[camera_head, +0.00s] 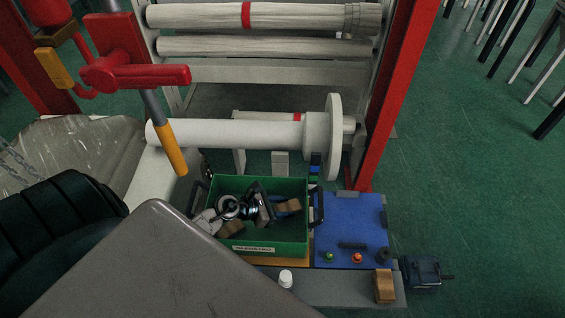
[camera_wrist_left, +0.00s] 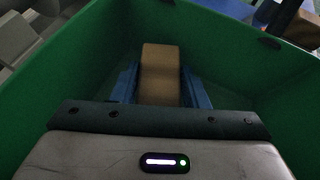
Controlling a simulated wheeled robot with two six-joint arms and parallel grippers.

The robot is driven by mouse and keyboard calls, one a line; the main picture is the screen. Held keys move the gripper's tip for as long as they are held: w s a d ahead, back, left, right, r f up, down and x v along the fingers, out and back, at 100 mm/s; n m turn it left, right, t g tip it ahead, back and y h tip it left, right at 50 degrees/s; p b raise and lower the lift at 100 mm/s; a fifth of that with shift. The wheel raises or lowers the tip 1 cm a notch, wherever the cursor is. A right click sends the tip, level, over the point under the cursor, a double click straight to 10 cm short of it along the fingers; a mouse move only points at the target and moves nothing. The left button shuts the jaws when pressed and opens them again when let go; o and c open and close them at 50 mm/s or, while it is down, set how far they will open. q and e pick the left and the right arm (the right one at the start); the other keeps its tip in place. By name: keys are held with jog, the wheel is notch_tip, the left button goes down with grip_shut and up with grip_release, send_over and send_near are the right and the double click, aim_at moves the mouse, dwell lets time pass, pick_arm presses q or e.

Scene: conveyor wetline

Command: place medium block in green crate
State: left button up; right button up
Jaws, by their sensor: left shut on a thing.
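The green crate (camera_head: 265,248) stands in the middle of the head view, with a white label on its front wall. My left gripper (camera_head: 286,209) is inside the crate opening, toward its right side. Its blue fingers are shut on a brown block (camera_head: 290,205). In the left wrist view the brown block (camera_wrist_left: 161,72) sits upright between the blue fingers (camera_wrist_left: 160,90), with the green crate walls (camera_wrist_left: 50,75) around it. I cannot tell whether the block touches the crate floor. My right gripper is not in view.
Another brown block (camera_head: 232,229) lies in the crate at the left. A third brown block (camera_head: 384,286) stands on the grey ledge at the right, near a white cap (camera_head: 286,278). A blue panel (camera_head: 352,222) with buttons adjoins the crate. A white roller (camera_head: 225,133) is behind.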

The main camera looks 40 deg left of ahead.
pick_arm(q)
jog(key=shift+f, duration=0.95)
jog(key=shift+f, duration=0.15)
jog(key=o, duration=1)
